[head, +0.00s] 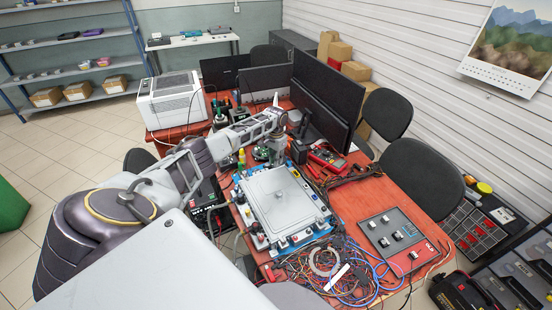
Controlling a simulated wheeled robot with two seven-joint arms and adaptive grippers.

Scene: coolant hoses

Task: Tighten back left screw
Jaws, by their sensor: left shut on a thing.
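The grey metal plate (279,196) lies in a white tray-like fixture with blue fittings on the red table. My left gripper (276,153) points down at the back edge of this plate, near its far corner. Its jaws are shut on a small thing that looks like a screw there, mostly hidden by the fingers. I cannot tell how far the screw is in. My right gripper is not in view.
Tangled wires (335,270) lie in front of the fixture. A grey panel with switches (398,238) lies to the right. A red multimeter (327,159) and dark monitors (325,98) stand behind. A white box-shaped device (171,101) is at the back left.

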